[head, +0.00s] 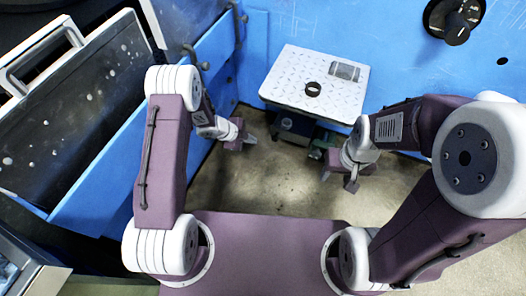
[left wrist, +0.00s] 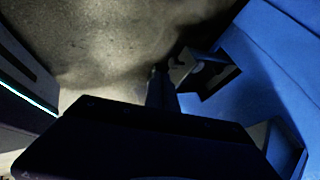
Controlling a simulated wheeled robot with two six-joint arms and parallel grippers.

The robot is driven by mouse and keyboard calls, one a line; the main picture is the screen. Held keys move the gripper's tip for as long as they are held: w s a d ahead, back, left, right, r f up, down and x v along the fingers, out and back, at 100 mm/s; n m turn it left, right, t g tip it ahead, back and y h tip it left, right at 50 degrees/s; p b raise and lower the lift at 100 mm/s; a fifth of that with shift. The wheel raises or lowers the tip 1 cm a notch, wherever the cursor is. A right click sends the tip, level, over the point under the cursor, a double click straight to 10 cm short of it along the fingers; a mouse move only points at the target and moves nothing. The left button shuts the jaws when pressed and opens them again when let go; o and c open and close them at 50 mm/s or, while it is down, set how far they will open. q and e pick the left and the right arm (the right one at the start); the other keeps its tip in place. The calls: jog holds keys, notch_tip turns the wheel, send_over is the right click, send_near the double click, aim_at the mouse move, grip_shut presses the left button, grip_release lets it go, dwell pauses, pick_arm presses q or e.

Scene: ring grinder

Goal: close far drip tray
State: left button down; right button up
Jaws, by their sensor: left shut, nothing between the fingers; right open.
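My left gripper (head: 247,139) is low beside the blue machine's side, left of the white plate; it is shut and empty. In the left wrist view its dark fingers (left wrist: 160,88) are close beside a dark, box-like part (left wrist: 208,76) standing out from the blue wall. I cannot tell whether they touch. A second open-edged box (left wrist: 284,148) shows lower right, partly hidden by my gripper's body. These look like drip trays; I cannot tell which is the far one. My right gripper (head: 346,178) is open and empty over the floor, right of centre.
A white patterned plate (head: 290,75) carries a dark ring (head: 313,89) and a grey square piece (head: 345,70). Blue panels (head: 110,160) close off the left, with a dark handled door (head: 75,100) above. Bare floor (head: 275,180) lies between my grippers.

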pick_arm(q)
jog(key=shift+s+d+f+m+h, duration=0.1)
jog(key=shift+d+f+m+h, duration=0.1)
jog(key=shift+f, duration=0.4)
jog(key=shift+s+d+f+m+h, duration=0.1)
jog(key=shift+f+m, duration=0.1)
jog(key=shift+f, duration=0.4)
pick_arm(e)
jog(key=shift+w+a+f, duration=0.1)
jog(key=shift+a+f, duration=0.1)
jog(key=shift+f, duration=0.55)
pick_arm(q)
jog(key=w+d+f+b, duration=0.6)
jog(key=f+b, duration=0.1)
jog(key=b, duration=0.2)
jog(key=shift+w+d+f, duration=0.25)
jog(key=shift+w+f, duration=0.1)
jog(key=shift+w, duration=0.05)
pick_arm(e)
notch_tip(320, 180, down, 9)
pick_arm(q)
jog(key=shift+w, duration=0.1)
